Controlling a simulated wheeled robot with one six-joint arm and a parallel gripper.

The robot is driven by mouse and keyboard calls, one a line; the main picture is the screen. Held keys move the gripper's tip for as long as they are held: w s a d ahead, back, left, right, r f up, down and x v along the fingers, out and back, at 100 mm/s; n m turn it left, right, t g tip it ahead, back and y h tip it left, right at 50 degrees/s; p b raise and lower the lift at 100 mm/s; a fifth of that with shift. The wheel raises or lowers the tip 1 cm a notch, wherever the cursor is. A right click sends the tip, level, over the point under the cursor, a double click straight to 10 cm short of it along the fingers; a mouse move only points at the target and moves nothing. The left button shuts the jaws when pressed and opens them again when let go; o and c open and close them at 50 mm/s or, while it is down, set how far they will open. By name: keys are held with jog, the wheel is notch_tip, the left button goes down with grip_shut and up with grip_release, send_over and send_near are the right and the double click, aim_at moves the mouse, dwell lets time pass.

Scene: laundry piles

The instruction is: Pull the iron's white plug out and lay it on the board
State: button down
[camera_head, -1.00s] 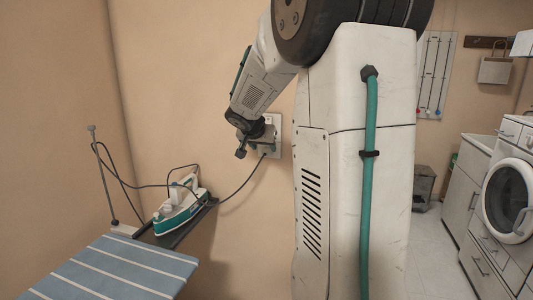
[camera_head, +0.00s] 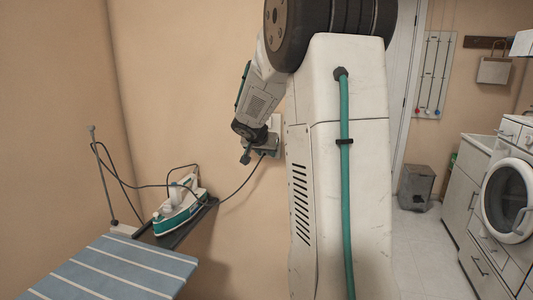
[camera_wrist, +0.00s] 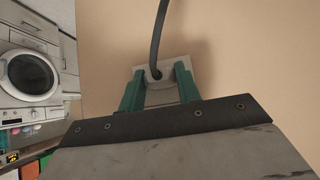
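The iron (camera_head: 180,212), white and teal, rests on a dark stand at the end of the striped board (camera_head: 115,268). Its dark cord (camera_head: 238,190) runs to the wall socket (camera_head: 276,122), which is mostly hidden behind my gripper (camera_head: 264,150) in the head view. In the wrist view, my gripper (camera_wrist: 158,80) has its two green fingers spread apart, close to the pale socket plate (camera_wrist: 173,64). The cord (camera_wrist: 158,38) comes out between the fingertips. The white plug is hard to tell from the plate, and finger contact with it is not clear.
A thin upright rod (camera_head: 104,175) carries the cord at the board's far left corner. A washing machine (camera_head: 508,205) and cabinets stand at the right. A grey bin (camera_head: 416,188) is on the floor behind. The board's visible top is clear.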

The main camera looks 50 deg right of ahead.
jog(key=shift+s+a, duration=0.3)
jog(key=shift+a, duration=0.45)
jog(key=shift+s+a, duration=0.35)
jog(key=shift+a, duration=0.45)
jog(key=shift+s+a, duration=0.3)
jog(key=shift+a, duration=0.45)
jog(key=shift+a, duration=0.1)
